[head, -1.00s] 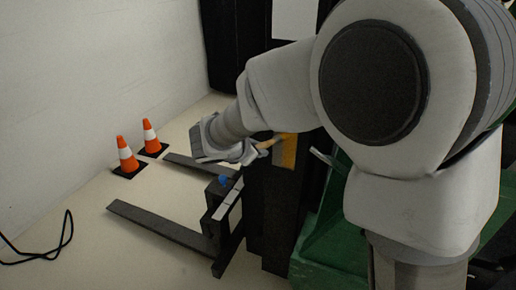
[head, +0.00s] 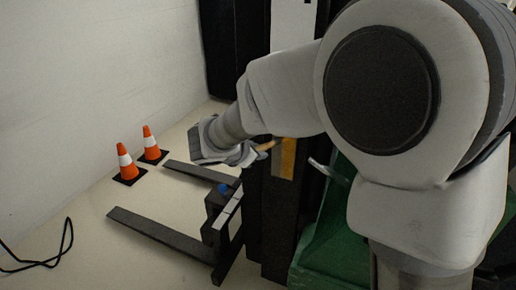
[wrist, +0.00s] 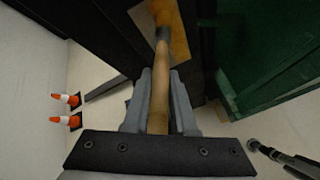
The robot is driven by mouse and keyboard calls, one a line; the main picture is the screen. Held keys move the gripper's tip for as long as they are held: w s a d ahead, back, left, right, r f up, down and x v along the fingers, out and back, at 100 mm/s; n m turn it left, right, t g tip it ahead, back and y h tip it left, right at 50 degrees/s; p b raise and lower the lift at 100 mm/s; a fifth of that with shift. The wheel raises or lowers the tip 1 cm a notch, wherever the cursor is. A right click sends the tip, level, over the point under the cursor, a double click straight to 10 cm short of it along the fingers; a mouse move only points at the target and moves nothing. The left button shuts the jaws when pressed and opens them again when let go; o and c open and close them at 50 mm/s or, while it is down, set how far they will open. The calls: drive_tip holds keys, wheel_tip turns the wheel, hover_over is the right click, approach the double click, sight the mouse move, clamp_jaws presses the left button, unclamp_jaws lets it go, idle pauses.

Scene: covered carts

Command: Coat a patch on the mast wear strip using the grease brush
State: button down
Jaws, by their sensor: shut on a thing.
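My gripper (head: 245,155) is shut on the wooden handle of the grease brush (head: 266,145), in front of the forklift's black mast (head: 265,215). In the wrist view the brush handle (wrist: 159,95) runs straight out between the two fingers (wrist: 160,108) to a grey ferrule. The brush head lies over the orange-yellow mast wear strip (wrist: 180,40); I cannot tell whether the bristles touch it. The strip also shows in the head view (head: 287,160), just right of the brush. Its colour is uneven, and any grease on it is unclear.
The forks (head: 160,235) stick out low to the left. A blue knob (head: 223,188) sits near their carriage. Two orange cones (head: 127,162) stand by the white wall. A black cable (head: 45,262) lies on the floor. The green truck body (head: 325,235) is right of the mast.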

drive_tip(key=shift+r, duration=0.1)
drive_tip(key=shift+r+p, duration=1.25)
drive_tip(key=shift+r, duration=0.25)
drive_tip(key=shift+w+a, duration=0.2)
drive_tip(key=shift+a, duration=0.25)
drive_tip(key=shift+f+b, duration=1.55)
drive_tip(key=shift+f, duration=0.25)
